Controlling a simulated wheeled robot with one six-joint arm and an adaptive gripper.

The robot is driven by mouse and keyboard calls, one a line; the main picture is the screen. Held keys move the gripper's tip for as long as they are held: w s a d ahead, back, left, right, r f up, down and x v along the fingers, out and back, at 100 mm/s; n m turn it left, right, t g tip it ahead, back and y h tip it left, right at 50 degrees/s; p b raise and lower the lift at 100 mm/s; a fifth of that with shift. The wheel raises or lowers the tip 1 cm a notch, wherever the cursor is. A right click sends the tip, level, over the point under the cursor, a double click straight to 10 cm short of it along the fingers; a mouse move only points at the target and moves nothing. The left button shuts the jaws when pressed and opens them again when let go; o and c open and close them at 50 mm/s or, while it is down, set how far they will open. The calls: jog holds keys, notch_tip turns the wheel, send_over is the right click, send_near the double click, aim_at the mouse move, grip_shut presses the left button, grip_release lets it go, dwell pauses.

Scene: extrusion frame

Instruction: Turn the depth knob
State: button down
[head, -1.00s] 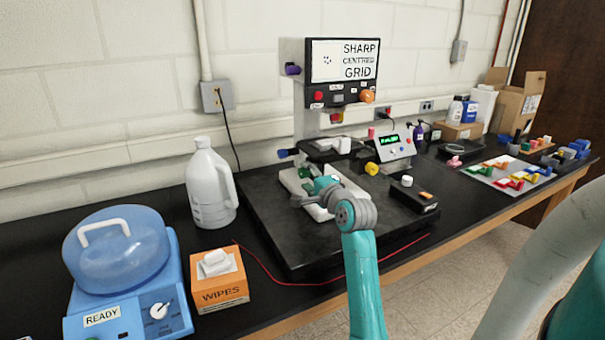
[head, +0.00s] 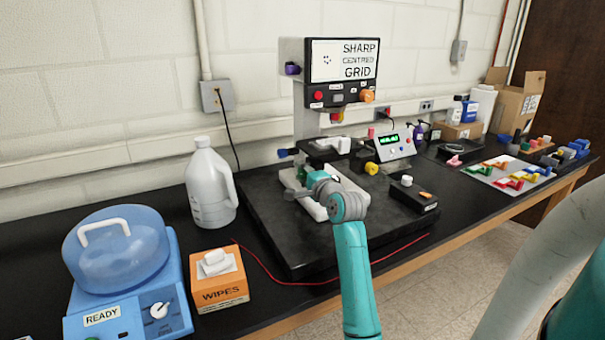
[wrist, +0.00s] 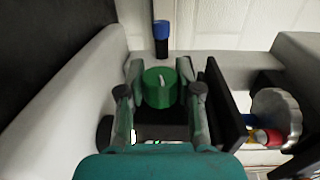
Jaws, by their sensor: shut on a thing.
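A round green knob (wrist: 160,88) with a pale mark on its top sits between the two fingers of my gripper (wrist: 160,80) in the wrist view. The fingers are closed against its left and right sides. I cannot read any depth label on the knob.
A blue-ended knob (wrist: 161,35) stands just beyond the green one. A dark upright plate (wrist: 226,105) and silver knurled wheel (wrist: 277,108) are to the right. A yellow knob (head: 371,168), black box (head: 413,196) and sign reading SHARP CENTRED GRID (head: 343,60) are nearby.

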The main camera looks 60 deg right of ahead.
jog(key=shift+f+t, duration=0.1)
jog(key=shift+t, duration=0.2)
jog(key=shift+t+h, duration=0.6)
jog(key=shift+t, duration=0.3)
jog(key=c, duration=0.8)
grip_release()
jog(key=shift+o, duration=0.2)
jog(key=v, duration=1.2)
